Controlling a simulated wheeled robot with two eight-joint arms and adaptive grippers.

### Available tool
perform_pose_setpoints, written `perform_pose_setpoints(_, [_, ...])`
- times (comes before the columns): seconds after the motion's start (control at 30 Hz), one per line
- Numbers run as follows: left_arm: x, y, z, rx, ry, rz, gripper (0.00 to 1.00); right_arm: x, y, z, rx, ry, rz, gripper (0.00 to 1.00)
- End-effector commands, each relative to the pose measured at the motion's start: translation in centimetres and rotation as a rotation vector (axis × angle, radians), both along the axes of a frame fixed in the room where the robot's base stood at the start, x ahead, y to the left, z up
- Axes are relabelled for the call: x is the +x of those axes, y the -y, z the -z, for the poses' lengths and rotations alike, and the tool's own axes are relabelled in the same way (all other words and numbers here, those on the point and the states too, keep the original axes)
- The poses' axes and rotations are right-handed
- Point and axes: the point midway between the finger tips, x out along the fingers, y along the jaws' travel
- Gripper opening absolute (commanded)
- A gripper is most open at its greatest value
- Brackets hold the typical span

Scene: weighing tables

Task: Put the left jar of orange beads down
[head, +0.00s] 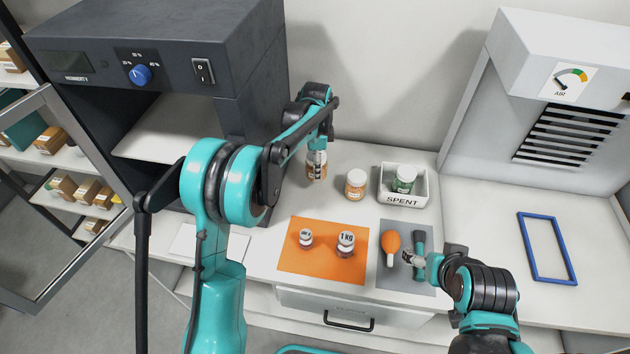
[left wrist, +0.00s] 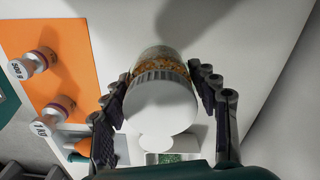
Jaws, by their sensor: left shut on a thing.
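The left jar of orange beads (head: 311,173) is upright at the back of the white table, beside the dark oven. My left gripper (head: 317,158) is shut on it, partly hiding it. In the left wrist view the fingers are on both sides of the jar, below its white lid (left wrist: 160,105). I cannot tell whether its base touches the table. A second jar of orange beads (head: 355,185) stands apart to its right.
The white SPENT tray (head: 402,200) holds a jar of green beads (head: 404,179). Two weights (head: 346,243) (head: 306,238) stand on the orange mat (head: 322,265). An orange bulb (head: 390,242) lies on the grey mat. A blue frame (head: 547,248) lies at right.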

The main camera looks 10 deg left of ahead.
Motion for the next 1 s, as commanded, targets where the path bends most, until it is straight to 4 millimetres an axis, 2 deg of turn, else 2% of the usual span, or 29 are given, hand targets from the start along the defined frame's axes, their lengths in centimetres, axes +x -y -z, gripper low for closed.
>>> perform_pose_setpoints(0.03, [0.0,0.0,0.8,0.0,0.0,0.0,0.22,0.0,0.0,0.3,0.0,0.0,0.0,0.79])
perform_pose_setpoints(0.27, [0.0,0.0,2.4,0.0,0.0,0.0,0.22,0.0,0.0,0.7,0.0,0.0,0.0,0.79])
perform_pose_setpoints(0.5, [0.0,-0.2,6.2,0.0,0.0,-0.001,0.22,0.0,0.0,2.2,0.0,0.0,0.0,0.79])
perform_pose_setpoints(0.9, [0.0,-0.4,6.6,0.0,0.0,0.0,0.22,0.0,0.0,2.4,0.0,0.0,0.0,0.79])
perform_pose_setpoints(0.93, [0.0,-0.4,6.5,0.0,0.0,0.0,0.67,0.0,0.0,2.4,0.0,0.0,0.0,0.79])
perform_pose_setpoints(1.0, [0.0,-0.4,6.5,0.0,0.0,0.0,0.8,0.0,0.0,2.3,0.0,0.0,0.0,0.79])
